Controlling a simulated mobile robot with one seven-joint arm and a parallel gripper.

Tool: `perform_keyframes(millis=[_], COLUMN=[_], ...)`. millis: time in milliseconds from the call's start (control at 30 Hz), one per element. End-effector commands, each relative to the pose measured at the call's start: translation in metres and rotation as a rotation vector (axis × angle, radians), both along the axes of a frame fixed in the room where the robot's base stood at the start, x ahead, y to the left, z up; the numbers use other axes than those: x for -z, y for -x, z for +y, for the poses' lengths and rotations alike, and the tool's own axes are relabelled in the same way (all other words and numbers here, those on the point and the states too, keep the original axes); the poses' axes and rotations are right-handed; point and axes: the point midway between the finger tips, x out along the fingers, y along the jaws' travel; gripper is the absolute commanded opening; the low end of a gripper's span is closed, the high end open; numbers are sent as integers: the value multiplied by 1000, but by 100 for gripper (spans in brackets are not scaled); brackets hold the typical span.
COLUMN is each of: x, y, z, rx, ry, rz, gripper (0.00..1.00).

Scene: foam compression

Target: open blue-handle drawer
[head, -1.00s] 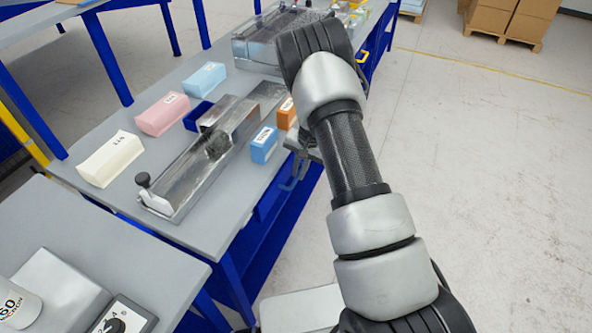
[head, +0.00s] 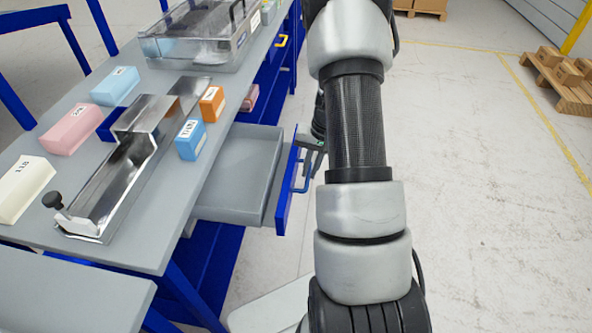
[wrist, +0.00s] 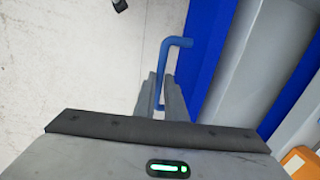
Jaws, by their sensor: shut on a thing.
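The drawer with the blue handle stands pulled out from under the grey workbench, and its grey, empty-looking inside (head: 238,178) shows in the head view. Its blue front panel (head: 287,187) faces right, and also shows in the wrist view (wrist: 208,50). The blue handle (head: 304,184) sticks out from that panel. In the wrist view, the handle (wrist: 176,42) runs down between my fingers. My gripper (wrist: 160,96) is shut on the handle's bar. In the head view, my gripper (head: 314,146) is partly hidden behind my arm.
The workbench (head: 50,115) carries a metal trough (head: 110,190), blue (head: 190,140) and orange (head: 212,103) blocks, more foam blocks and a clear-sided box (head: 195,40). A yellow handle (head: 281,41) sits farther along the bench. The floor to the right is open, with a pallet (head: 560,80) beyond.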

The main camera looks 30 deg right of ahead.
Motion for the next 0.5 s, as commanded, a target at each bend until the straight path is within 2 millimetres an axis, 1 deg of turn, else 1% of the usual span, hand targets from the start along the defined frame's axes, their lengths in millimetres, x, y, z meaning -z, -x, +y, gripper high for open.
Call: perform_keyframes(millis=[100, 400, 433, 500], x=[-1, -1, -1, -1], y=[2, 2, 2, 2], z=[-3, -3, -4, -3], rx=[0, -1, -1, 0], ry=[1, 0, 0, 0], rz=[-1, -2, -2, -1], gripper=[0, 0, 14, 26])
